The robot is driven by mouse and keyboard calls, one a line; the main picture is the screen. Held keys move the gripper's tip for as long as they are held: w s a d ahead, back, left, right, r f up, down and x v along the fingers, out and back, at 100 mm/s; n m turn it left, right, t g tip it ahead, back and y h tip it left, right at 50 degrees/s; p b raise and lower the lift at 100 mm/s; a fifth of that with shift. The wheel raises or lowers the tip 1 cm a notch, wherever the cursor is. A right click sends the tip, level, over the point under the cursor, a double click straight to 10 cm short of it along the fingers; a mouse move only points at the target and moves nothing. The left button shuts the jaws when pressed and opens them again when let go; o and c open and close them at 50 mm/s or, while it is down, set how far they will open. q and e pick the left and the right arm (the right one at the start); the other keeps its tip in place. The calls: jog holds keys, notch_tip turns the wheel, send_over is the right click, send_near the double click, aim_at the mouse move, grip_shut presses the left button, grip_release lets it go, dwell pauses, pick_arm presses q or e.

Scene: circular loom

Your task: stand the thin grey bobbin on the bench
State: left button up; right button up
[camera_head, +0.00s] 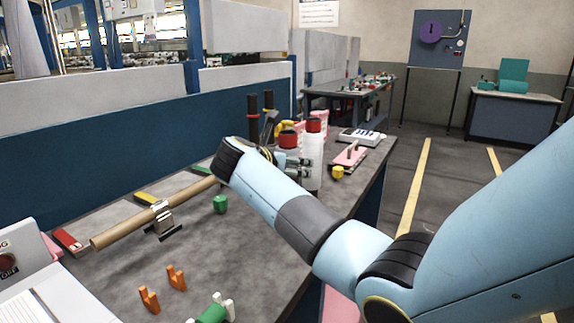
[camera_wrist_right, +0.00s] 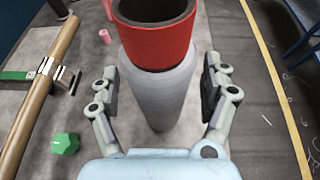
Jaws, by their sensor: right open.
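A grey bobbin (camera_wrist_right: 158,88) with a hollow red top stands between the fingers of my right gripper (camera_wrist_right: 163,92) in the right wrist view. It looks upright, with its lower end at the bench. The fingers are open, one on each side, with gaps to it. In the head view two pale bodies with red tops stand close together, one of them a bobbin (camera_head: 315,158) at the right; my right gripper (camera_head: 298,167) partly covers the other. I cannot tell there which one is between the fingers. My left gripper is not in view.
The grey bench (camera_head: 110,268) holds a wooden roller (camera_head: 128,228), a green hexagonal piece (camera_head: 220,204), orange pegs (camera_head: 176,278) and a pink-based piece (camera_head: 348,156) near the bobbins. The bench's right edge drops to a floor with yellow lines (camera_head: 415,185).

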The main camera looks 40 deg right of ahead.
jog(key=v, duration=1.2)
